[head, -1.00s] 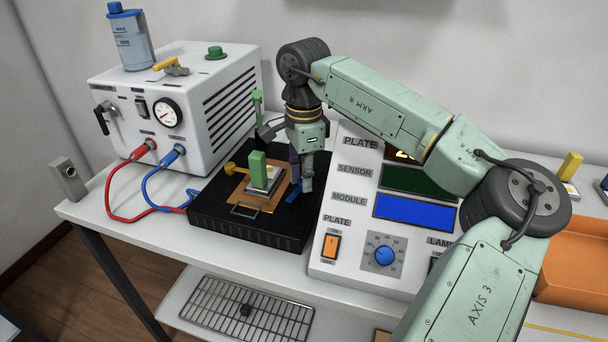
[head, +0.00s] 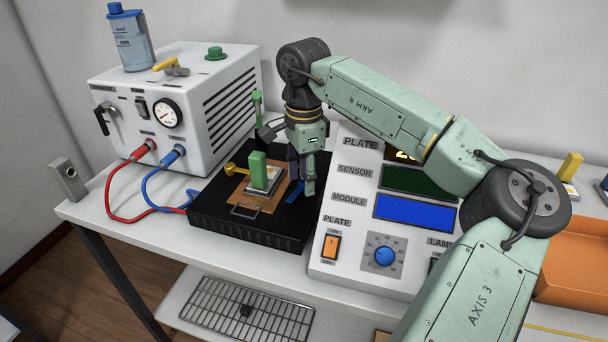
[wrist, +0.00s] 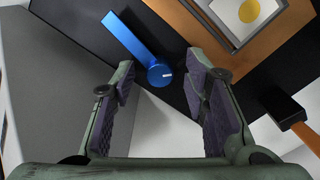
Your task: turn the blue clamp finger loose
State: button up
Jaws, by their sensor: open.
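The blue clamp finger (head: 294,193) lies on the black plate block (head: 222,223), just right of the orange-brown board (head: 245,197). In the wrist view the blue clamp finger (wrist: 128,36) is a flat bar with a round pivot knob at its lower right end. Its free end points up-left, and it lies beside the board (wrist: 203,22), not over it. My gripper (head: 304,192) points down above the finger's end and partly hides it in the head view. In the wrist view my gripper (wrist: 160,88) is open, its two pads either side of the knob. Contact cannot be told.
A control panel (head: 343,205) is close to the right. A white pump unit (head: 190,115) with red and blue hoses stands left. A dark block with an orange bar (wrist: 300,132) is at right.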

aim_at(303, 180)
notch_tip(303, 180, up, 12)
dwell(0.6)
jog(key=shift+a, duration=0.1)
dwell(0.4)
